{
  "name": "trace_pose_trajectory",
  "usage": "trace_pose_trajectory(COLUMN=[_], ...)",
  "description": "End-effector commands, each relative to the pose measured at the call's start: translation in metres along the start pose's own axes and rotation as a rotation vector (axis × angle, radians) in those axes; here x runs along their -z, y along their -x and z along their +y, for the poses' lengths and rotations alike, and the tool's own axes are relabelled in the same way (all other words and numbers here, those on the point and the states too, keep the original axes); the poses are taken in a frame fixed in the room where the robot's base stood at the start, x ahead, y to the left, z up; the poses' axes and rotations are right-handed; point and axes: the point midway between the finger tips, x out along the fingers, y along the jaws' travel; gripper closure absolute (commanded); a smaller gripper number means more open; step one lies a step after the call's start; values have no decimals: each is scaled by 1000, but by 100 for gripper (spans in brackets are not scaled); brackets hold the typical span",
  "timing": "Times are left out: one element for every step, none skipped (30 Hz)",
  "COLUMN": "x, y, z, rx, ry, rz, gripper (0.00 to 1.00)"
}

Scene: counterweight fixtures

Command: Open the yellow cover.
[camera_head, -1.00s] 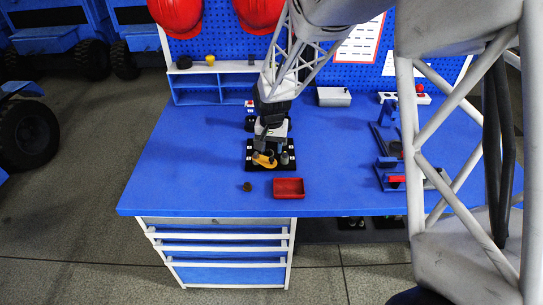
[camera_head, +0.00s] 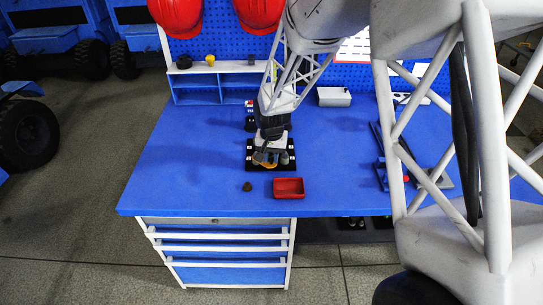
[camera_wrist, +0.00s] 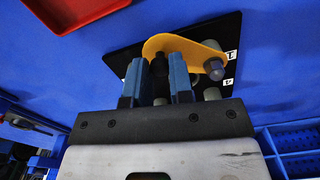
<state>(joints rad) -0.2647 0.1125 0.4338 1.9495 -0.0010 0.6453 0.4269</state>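The yellow cover (camera_wrist: 185,48) is a flat teardrop-shaped plate on a black base plate (camera_wrist: 125,50). In the wrist view its narrow end lies by a grey domed bolt (camera_wrist: 215,69), and its wide end reaches left to my fingers. In the head view only a sliver of the cover (camera_head: 261,157) shows under my gripper (camera_head: 269,150). In the wrist view my gripper (camera_wrist: 158,82) has its two blue fingers apart, on either side of a dark knob-like piece (camera_wrist: 158,62) at the cover's wide end. Whether both fingers press on it cannot be told.
A red tray (camera_head: 289,188) and a small dark knob (camera_head: 247,187) lie in front of the base plate. Another black fixture (camera_head: 251,122) stands behind. A blue fixture (camera_head: 382,172) stands to the right, partly behind my arm. The left of the table is clear.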

Motion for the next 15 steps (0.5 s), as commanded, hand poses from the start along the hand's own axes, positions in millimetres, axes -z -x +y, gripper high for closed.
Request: trace_pose_trajectory(x=[0, 0, 0, 0, 0, 0, 0, 0, 0, 0, 0, -1, -1, -2, -3], y=[0, 0, 0, 0, 0, 0, 0, 0, 0, 0, 0, 0, 0, 0, 0], z=[0, 0, 0, 0, 0, 0, 0, 0, 0, 0, 0, 0, -1, -1, -1], rx=[0, 0, 0, 0, 0, 0, 0, 0, 0, 0, 0, 0, 0, 0, 0], ry=[0, 0, 0, 0, 0, 0, 0, 0, -1, -3, -6, -13, -22, -31, -47], rz=[0, 0, 0, 0, 0, 0, 0, 0, 0, 0, 0, 0, 0, 0, 0], gripper=[91, 96, 100, 100, 100, 100, 100, 100, 100, 100, 100, 100, 100, 100, 100])
